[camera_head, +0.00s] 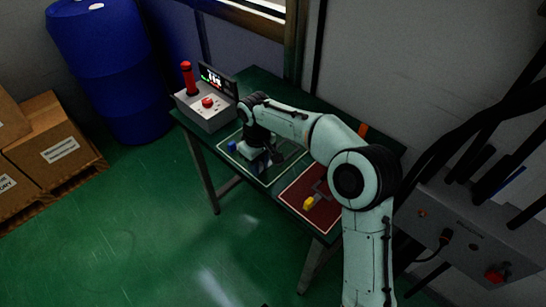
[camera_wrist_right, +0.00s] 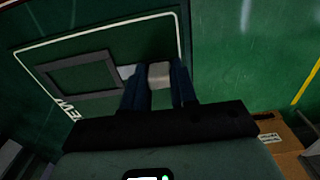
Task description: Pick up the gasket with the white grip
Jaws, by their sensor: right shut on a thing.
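The gasket is a dark square frame (camera_wrist_right: 84,75) with a pale white grip (camera_wrist_right: 159,76), seen in the right wrist view over the green mat. My right gripper (camera_wrist_right: 160,88) has its two dark blue fingers closed on either side of the white grip; the frame extends to the left of the fingers. In the head view my right gripper (camera_head: 262,166) is low over the green mat (camera_head: 284,166), and its arm and hand hide most of the gasket. I cannot tell whether the gasket touches the mat. My left gripper is not in view.
A red mat (camera_head: 293,196) holds a gasket with a yellow grip (camera_head: 309,203). A small blue piece (camera_head: 232,146) is at the green mat's left side. A control box (camera_head: 206,112) with a red button and red handle stands at the table's far left. A wall borders the right.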

